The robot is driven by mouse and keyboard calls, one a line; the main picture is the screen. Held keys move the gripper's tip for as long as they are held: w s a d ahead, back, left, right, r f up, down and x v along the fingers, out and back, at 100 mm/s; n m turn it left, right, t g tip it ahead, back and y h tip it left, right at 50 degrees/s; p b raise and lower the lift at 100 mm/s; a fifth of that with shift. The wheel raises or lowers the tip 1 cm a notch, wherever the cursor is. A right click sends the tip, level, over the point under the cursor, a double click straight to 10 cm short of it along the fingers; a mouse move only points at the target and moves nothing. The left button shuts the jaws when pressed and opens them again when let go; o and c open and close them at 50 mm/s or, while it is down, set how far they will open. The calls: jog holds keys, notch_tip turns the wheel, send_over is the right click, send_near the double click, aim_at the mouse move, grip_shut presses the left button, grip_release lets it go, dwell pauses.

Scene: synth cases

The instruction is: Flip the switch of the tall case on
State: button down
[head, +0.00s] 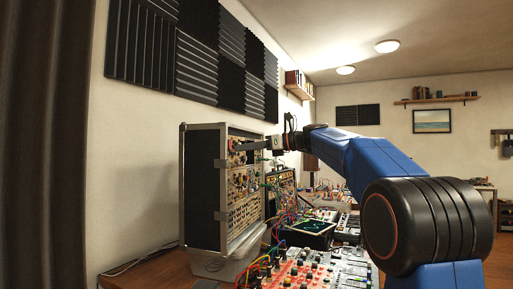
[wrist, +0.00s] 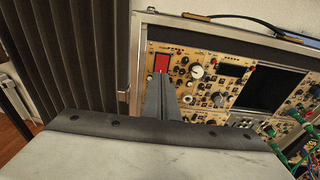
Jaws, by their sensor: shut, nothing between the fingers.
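The tall case (head: 203,190) stands upright at the left in the head view, a black box with metal edges and a panel full of knobs and cables. In the wrist view its cream panel (wrist: 206,117) shows a red rocker switch (wrist: 161,62) at the upper left. My gripper (head: 238,147) reaches in from the right to the upper part of the panel. In the wrist view my gripper (wrist: 161,76) is shut and empty, its tips just below the red switch. I cannot tell whether they touch it or which way the switch is set.
A table with consoles (head: 315,270) and loose patch cables (head: 285,222) lies below and right of the case. A smaller panel case (head: 281,185) stands behind it. A dark curtain (head: 45,150) hangs at the left.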

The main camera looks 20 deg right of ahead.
jog(key=shift+x, duration=0.85)
jog(key=shift+w+a, duration=0.1)
jog(key=shift+a, duration=0.1)
jog(key=shift+d+f, duration=0.1)
